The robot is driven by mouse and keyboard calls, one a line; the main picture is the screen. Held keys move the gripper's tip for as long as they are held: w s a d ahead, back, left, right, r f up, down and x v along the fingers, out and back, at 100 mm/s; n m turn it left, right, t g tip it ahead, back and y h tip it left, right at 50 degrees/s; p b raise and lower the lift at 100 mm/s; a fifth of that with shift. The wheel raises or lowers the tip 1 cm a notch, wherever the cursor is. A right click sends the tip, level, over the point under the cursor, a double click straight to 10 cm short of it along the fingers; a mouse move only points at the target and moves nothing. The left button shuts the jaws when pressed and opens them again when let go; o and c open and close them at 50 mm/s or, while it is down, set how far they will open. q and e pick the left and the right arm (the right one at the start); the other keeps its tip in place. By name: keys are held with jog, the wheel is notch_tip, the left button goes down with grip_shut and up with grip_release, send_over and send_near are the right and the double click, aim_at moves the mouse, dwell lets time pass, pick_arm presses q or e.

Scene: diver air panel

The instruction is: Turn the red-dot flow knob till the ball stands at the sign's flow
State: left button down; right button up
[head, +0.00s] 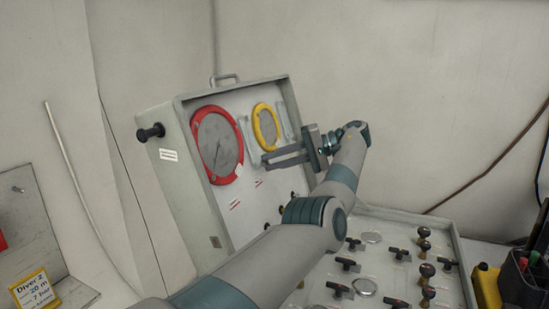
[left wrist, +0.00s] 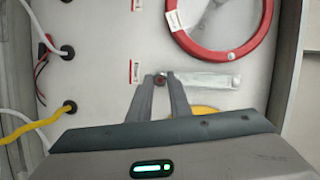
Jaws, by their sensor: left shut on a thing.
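My left gripper (head: 266,161) is in front of the upright panel (head: 232,205). In the left wrist view its fingers (left wrist: 160,80) are shut on a small red-dot knob (left wrist: 159,84), mostly hidden between the fingertips. A pale flow tube (left wrist: 208,80) runs from beside the knob, between the red-ringed gauge (left wrist: 226,52) and the yellow-ringed gauge (left wrist: 197,111). I cannot make out the ball in the tube. The yellow-edged sign (head: 35,290) at the lower left reads Diver 2, 20 m, 7 bar; its bottom line is not readable. My right gripper is out of view.
A second tube (head: 284,122) stands right of the yellow gauge. White and yellow hoses (left wrist: 25,122) plug into the panel's lower part. The lower panel (head: 395,238) carries several black-handled valves. A dark holder with pens (head: 525,277) stands at the right edge.

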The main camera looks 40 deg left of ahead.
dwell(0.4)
pick_arm(q)
jog(key=c, duration=1.6)
grip_release()
jog(key=shift+c, duration=0.2)
jog(key=shift+r, duration=0.1)
